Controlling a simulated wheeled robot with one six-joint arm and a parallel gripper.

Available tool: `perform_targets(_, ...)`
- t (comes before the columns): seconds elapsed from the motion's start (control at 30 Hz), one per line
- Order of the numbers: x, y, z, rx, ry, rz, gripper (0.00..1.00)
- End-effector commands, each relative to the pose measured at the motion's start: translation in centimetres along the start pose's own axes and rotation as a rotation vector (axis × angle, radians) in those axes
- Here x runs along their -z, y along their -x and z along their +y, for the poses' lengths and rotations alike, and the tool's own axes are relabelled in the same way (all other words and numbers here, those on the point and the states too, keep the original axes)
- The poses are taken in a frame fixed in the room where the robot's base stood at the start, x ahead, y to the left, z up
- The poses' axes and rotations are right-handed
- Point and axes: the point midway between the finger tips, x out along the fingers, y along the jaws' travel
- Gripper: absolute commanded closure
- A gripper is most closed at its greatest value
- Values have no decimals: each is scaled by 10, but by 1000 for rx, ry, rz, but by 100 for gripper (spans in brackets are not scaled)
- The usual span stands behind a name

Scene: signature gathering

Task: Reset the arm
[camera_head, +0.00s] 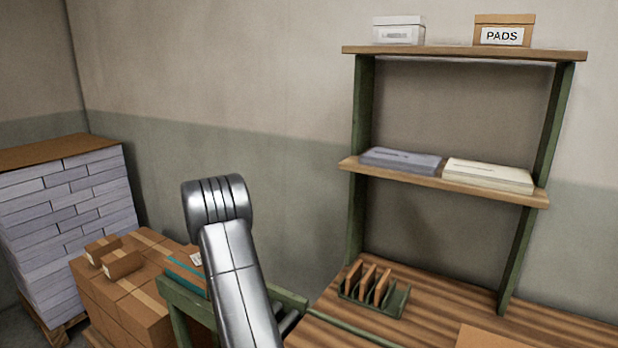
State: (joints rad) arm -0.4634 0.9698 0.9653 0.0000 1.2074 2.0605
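My arm rises from the bottom centre of the head view as grey metal links, with a rounded joint at its upper end in front of the wall. My gripper does not show in this view, so its fingers and anything in them are hidden.
A wooden workbench (452,318) at lower right holds a green rack (392,300) with brown pieces. Above it, a green-framed shelf (462,53) carries boxes and paper stacks. Cardboard boxes (130,300) and a tall paper stack (70,215) stand at left. The wall above my arm is bare.

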Motion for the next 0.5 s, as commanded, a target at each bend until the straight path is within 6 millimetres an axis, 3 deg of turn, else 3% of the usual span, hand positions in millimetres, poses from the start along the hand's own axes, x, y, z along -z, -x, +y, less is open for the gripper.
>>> perform_targets(0.03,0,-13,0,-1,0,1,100)
perform_targets(0.2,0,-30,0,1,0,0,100)
perform_targets(0.5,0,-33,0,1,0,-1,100)
